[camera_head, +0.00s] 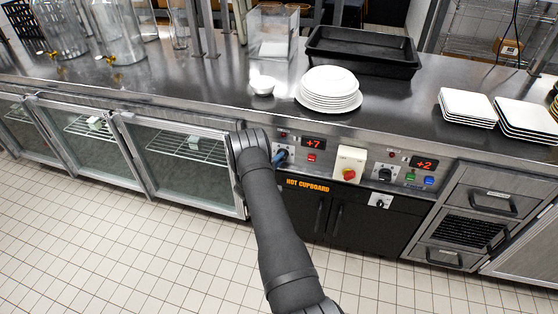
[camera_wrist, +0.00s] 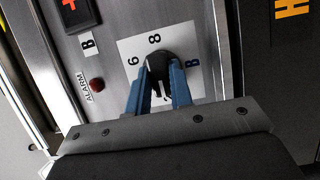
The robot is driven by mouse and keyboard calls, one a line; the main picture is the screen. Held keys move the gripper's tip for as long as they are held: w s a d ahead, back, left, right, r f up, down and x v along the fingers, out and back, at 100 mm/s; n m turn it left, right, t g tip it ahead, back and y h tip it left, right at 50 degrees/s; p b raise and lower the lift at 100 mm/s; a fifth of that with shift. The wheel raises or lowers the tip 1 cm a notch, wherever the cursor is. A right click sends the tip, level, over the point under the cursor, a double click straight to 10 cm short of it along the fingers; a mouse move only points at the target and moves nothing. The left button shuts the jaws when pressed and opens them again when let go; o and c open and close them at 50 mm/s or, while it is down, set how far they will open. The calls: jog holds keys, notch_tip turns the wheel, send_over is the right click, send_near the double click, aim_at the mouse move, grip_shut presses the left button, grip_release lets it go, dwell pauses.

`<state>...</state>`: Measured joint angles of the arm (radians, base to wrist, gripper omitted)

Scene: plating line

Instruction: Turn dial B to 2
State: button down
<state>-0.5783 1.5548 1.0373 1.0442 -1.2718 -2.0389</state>
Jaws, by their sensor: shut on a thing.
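In the wrist view, dial B is a black round knob (camera_wrist: 157,63) on a white plate marked 6 and 8, beside a label B (camera_wrist: 88,44). My gripper (camera_wrist: 158,84) has its two blue fingers shut on the knob from both sides. Part of the knob and plate is hidden by the fingers, and I cannot read the dial's pointer. In the head view my gripper (camera_head: 281,157) is at the left control panel and covers most of the dial. The red display (camera_head: 313,143) to its right reads +7.
A red alarm lamp (camera_wrist: 96,85) is close to the dial. Plates (camera_head: 329,88) and a bowl (camera_head: 262,85) stand on the counter above.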

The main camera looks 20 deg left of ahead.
jog(key=shift+a, duration=0.1)
dwell(0.3)
jog(key=c, duration=1.3)
grip_release()
jog(key=v, duration=1.7)
jog(key=shift+s, duration=0.2)
jog(key=shift+w, duration=0.1)
jog(key=x, duration=1.7)
jog(key=shift+w, duration=0.15)
